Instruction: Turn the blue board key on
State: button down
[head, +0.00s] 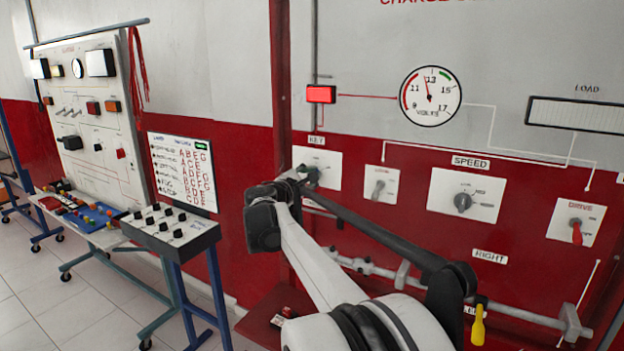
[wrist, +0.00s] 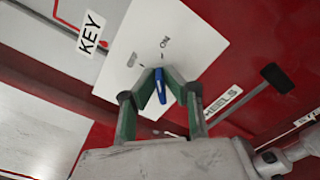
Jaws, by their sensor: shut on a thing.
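The blue board key (wrist: 161,86) is a slim blue lever on a white plate (wrist: 120,78) marked OFF and ON, beside a KEY label (wrist: 91,33). The same white plate shows in the head view (head: 328,160) on the red panel. My gripper (wrist: 160,80) is shut on the blue key, with one green-padded finger on each side of it. The key's upper end in the wrist view lies just below the marks; I cannot tell which mark it points at. In the head view my gripper (head: 309,175) covers the key.
A grey knob (head: 378,189), the SPEED knob (head: 463,202) and the red DRIVE lever (head: 577,231) sit right of the key. A round volt gauge (head: 431,96) and a red lamp (head: 321,94) are above. A grey rod (head: 520,317) crosses below. Other trainer boards (head: 90,120) stand left.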

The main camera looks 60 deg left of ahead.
jog(key=shift+w+r+m+b, duration=0.1)
jog(key=shift+m+b, duration=0.2)
jog(key=shift+m, duration=0.9)
jog(key=c, duration=2)
grip_release()
jog(key=shift+o, duration=0.7)
jog(key=shift+w, duration=0.1)
jog(key=v, duration=1.2)
